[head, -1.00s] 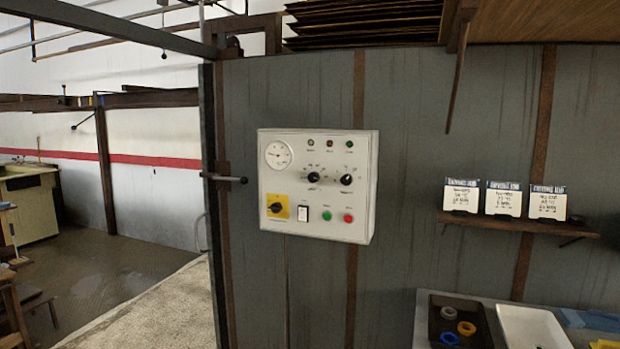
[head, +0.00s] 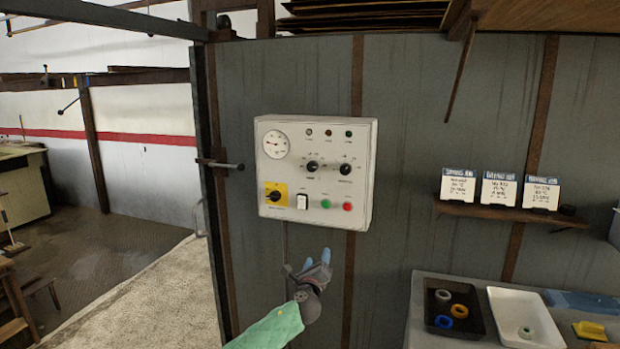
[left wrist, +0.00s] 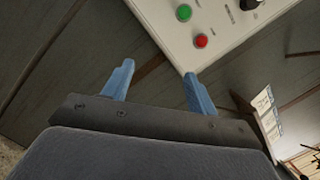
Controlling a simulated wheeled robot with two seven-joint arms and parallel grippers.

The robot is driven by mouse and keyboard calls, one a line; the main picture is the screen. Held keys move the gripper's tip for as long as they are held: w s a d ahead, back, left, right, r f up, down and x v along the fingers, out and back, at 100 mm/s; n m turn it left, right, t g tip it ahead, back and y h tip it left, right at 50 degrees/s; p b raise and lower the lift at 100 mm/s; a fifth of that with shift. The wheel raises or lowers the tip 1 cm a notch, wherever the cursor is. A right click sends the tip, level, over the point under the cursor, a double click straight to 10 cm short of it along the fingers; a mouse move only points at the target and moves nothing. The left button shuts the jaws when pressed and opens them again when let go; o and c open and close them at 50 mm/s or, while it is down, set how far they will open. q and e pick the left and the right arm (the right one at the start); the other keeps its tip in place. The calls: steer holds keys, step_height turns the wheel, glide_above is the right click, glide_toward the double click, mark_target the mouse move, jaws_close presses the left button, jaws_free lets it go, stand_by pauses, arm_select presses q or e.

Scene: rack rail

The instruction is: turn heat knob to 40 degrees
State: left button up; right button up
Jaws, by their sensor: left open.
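A white control panel (head: 285,190) is fixed to the grey wall. It bears two black knobs with pale pointers, a left knob (head: 312,166) and a right knob (head: 345,169); their scale labels are too small to read. The panel also has a round gauge (head: 276,144). My left gripper (head: 316,262) is open and empty, below the panel and apart from it. In the left wrist view its blue fingers (left wrist: 155,88) are spread, with the panel's green button (left wrist: 184,13) and red button (left wrist: 201,41) beyond them. My right gripper is not in view.
The panel also carries a yellow rotary switch (head: 275,195) and a white rocker switch (head: 302,201). A door handle (head: 222,165) sticks out left of the panel. At lower right are a black tray (head: 430,318) and a white tray (head: 552,335), below a shelf with cards (head: 500,189).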

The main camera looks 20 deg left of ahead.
mark_target(311, 169)
arm_select(q)
steer(key=w+a+r+m+t+h+p, duration=0.1)
steer(key=w+a+r+m, duration=0.25)
steer(key=r, duration=0.35)
steer(key=w+a+r+m+t+h+p, duration=0.1)
steer(key=w+a+r+m, duration=0.2)
steer(key=r, duration=0.4)
steer(key=w+a+r+m+t+h+p, duration=0.1)
steer(key=w+r+m, duration=0.3)
steer(key=r, duration=0.3)
steer(key=p+x, duration=0.2)
steer(key=x, duration=0.4)
steer(key=shift+w+a+r, duration=0.1)
steer(key=shift+w+a, duration=0.1)
steer(key=shift+w, duration=0.45)
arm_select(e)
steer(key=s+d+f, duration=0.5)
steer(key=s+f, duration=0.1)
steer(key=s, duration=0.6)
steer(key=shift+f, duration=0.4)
arm_select(q)
steer(key=shift+c, duration=0.5)
steer(key=c, duration=0.7)
steer(key=shift+c, duration=0.9)
